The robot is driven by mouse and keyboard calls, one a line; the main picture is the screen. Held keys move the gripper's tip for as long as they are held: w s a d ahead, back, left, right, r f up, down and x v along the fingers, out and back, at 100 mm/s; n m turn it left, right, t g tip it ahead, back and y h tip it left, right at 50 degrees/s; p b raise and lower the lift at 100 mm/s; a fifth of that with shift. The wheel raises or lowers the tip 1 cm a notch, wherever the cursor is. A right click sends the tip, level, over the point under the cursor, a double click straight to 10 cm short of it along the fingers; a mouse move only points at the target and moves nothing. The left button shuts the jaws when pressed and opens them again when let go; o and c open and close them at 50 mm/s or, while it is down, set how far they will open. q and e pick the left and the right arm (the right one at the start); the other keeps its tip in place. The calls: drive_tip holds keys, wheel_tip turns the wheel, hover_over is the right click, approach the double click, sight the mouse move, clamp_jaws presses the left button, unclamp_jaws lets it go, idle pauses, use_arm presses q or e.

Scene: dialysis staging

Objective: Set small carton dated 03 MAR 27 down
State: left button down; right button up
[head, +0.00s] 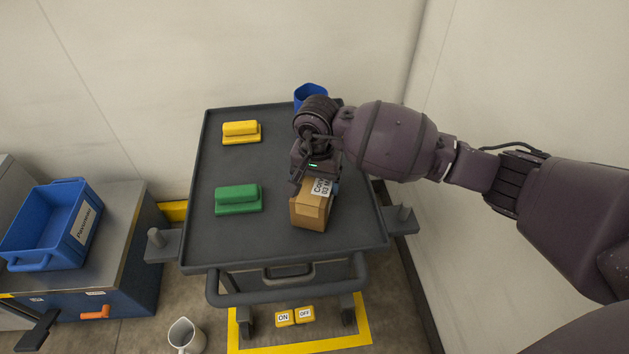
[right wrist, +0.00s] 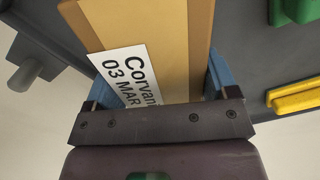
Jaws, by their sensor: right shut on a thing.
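The small carton (head: 309,211) is a brown box with a white label at the right of the dark grey cart top (head: 262,243) in the head view. In the right wrist view the carton (right wrist: 180,25) fills the middle, and its label reads "Corvan" and "03 MAR", partly cut off. My right gripper (head: 319,180) is shut on the carton from above, with blue fingers on both sides of it in the right wrist view (right wrist: 160,85). I cannot tell whether the carton's base touches the cart top. My left gripper is not in view.
A green block (head: 238,199) and a yellow block (head: 241,132) sit on the cart, left of the carton. A blue container (head: 309,93) is at the back. A blue bin (head: 48,228) stands left on a cabinet.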

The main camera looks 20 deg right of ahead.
drive_tip(key=shift+f, duration=0.3)
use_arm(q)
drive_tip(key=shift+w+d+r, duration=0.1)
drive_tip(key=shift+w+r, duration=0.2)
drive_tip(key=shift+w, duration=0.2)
use_arm(e)
drive_tip(key=shift+r, duration=0.15)
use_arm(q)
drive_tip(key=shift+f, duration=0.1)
use_arm(e)
drive_tip(key=o, duration=1)
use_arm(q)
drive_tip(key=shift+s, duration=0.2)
use_arm(e)
drive_tip(key=shift+o, duration=0.2)
wheel_tip(320, 180, up, 11)
drive_tip(key=p, duration=0.2)
drive_tip(key=shift+p, duration=0.4)
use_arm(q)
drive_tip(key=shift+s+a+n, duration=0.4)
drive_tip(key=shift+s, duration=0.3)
use_arm(e)
drive_tip(key=shift+r, duration=0.5)
